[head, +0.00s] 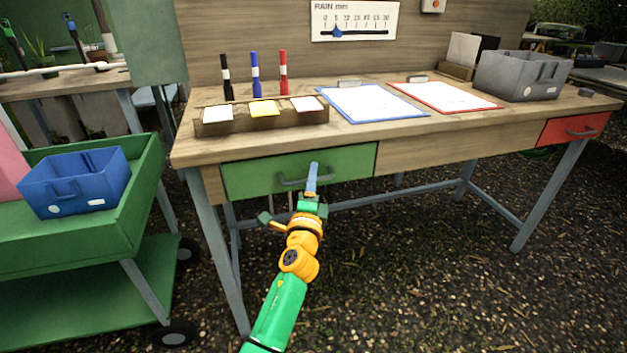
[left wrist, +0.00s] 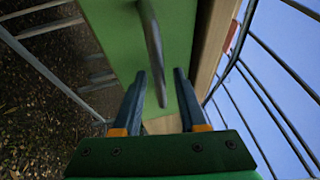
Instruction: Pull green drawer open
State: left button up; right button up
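The green drawer (head: 245,177) is at the left of the wooden workbench's front and looks flush with it. Its grey bar handle (head: 291,183) is on the front. In the left wrist view the green front (left wrist: 115,35) and the handle (left wrist: 153,40) lie ahead of the fingers. My left gripper (head: 314,168) is in front of the handle's right part, hiding some of it. In the left wrist view the gripper (left wrist: 160,73) is open, with the handle's lower end between its two fingers in the picture. I cannot tell whether they touch it. My right gripper is out of view.
The workbench (head: 440,150) carries a marker rack (head: 262,117), a blue clipboard (head: 372,104), a red clipboard (head: 445,97) and a grey bin (head: 525,76). A red drawer (head: 572,128) is at its right. A green cart (head: 140,190) with a blue bin (head: 75,182) stands left.

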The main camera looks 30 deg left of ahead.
pick_arm(q)
grip_shut()
dwell(1.2)
